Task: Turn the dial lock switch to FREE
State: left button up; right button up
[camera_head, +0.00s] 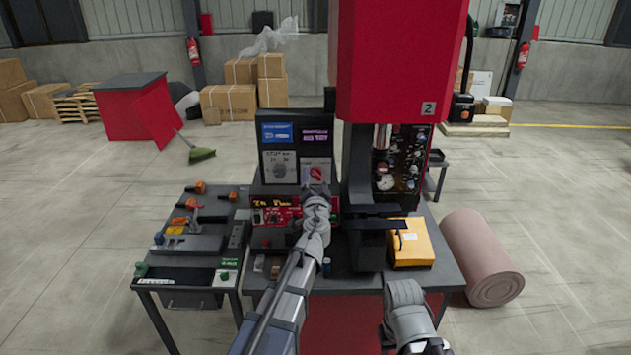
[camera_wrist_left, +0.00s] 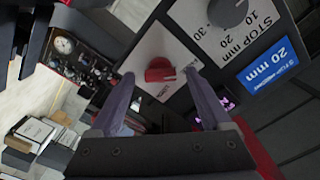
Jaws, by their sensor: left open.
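The lock switch is a red knob (camera_head: 316,173) on a white plate, on the right side of the dark upright panel. Left of it is a grey STOP mm dial (camera_head: 279,170). My left gripper (camera_head: 317,188) is just below and in front of the red knob, partly covering its plate. In the left wrist view the red knob (camera_wrist_left: 160,71) shows between the two open fingers (camera_wrist_left: 159,76). I cannot tell whether they touch it. The plate's lettering is mostly unreadable. My right arm shows at the bottom of the head view, but its gripper is not visible.
A red press housing (camera_head: 395,60) stands close to the right of the panel. A yellow box (camera_head: 411,245) sits on the table at right. A side table with tools (camera_head: 190,235) is at left. A pink roll (camera_head: 480,258) lies on the floor.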

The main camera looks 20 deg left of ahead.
pick_arm(q)
jog(key=v, duration=0.7)
jog(key=shift+s, duration=0.2)
jog(key=s+d+f+n+g+b, duration=0.1)
jog(key=s+f+n+g+b, duration=0.2)
jog(key=f, duration=0.5)
jog(key=s+d+f+g+y+b, duration=0.1)
jog(key=s+f+g+b, duration=0.3)
jog(key=f, duration=0.4)
jog(key=s+d+f+n+g+b, duration=0.1)
jog(key=s+f+n+g+b, duration=0.15)
jog(key=s+f, duration=0.35)
jog(key=s+d+f+m+g+h+b, duration=0.3)
jog(key=s+d+f+g, duration=0.5)
jog(key=s+d+f, duration=0.3)
jog(key=s+f+h+b, duration=0.1)
jog(key=s+f, duration=0.1)
jog(key=s, duration=0.2)
jog(key=shift+d+m+h, duration=0.3)
jog(key=shift+m+h, duration=0.05)
jog(key=shift+h, duration=0.05)
